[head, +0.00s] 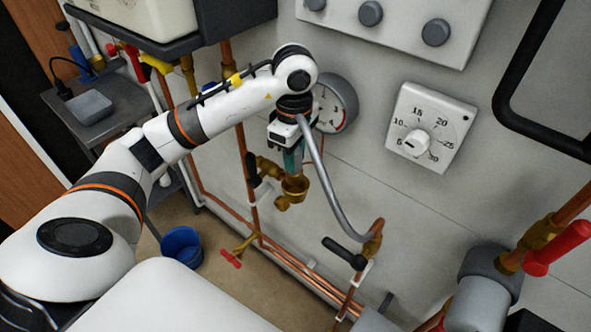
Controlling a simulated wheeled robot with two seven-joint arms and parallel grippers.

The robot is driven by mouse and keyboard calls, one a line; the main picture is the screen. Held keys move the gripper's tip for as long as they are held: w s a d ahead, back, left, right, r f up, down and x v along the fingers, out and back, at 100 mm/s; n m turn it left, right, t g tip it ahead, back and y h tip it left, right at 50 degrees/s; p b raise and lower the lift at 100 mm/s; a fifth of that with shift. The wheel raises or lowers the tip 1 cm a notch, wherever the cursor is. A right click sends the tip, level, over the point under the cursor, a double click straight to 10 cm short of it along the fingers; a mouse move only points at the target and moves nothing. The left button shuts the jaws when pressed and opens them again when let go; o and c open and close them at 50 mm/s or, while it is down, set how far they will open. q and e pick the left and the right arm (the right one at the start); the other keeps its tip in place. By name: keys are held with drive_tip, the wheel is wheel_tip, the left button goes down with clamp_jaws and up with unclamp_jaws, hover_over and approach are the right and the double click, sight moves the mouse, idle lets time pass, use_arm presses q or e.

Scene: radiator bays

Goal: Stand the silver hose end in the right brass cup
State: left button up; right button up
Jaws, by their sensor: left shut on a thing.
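The silver hose (326,185) curves down from beside my left gripper to a copper pipe elbow at the lower right. My left gripper (292,160) points down in front of the wall, left of the round gauge, and is shut on the silver hose end. The held end is mostly hidden by the gripper. An open brass cup (294,188) shows just below the fingertips. I cannot tell whether the end touches it. Another brass fitting (268,168) sits close on its left, partly hidden. My right gripper is not in view.
A round gauge (338,103) and a white thermostat dial (430,128) are on the wall. A black-handled valve (345,252) is below the hose. A blue bucket (181,247) stands on the floor. A red-handled valve (558,248) is at the right.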

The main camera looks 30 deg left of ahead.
sight(295, 179)
use_arm(q)
wheel_tip(295, 179, down, 5)
drive_tip(key=shift+r+p, duration=0.2)
drive_tip(key=shift+p, duration=0.4)
drive_tip(key=shift+w, duration=0.1)
drive_tip(key=shift+f, duration=0.1)
drive_tip(key=shift+f+b, duration=0.35)
drive_tip(key=shift+b, duration=0.2)
drive_tip(key=o, duration=1.1)
drive_tip(key=shift+r, duration=0.1)
drive_tip(key=shift+c, duration=0.2)
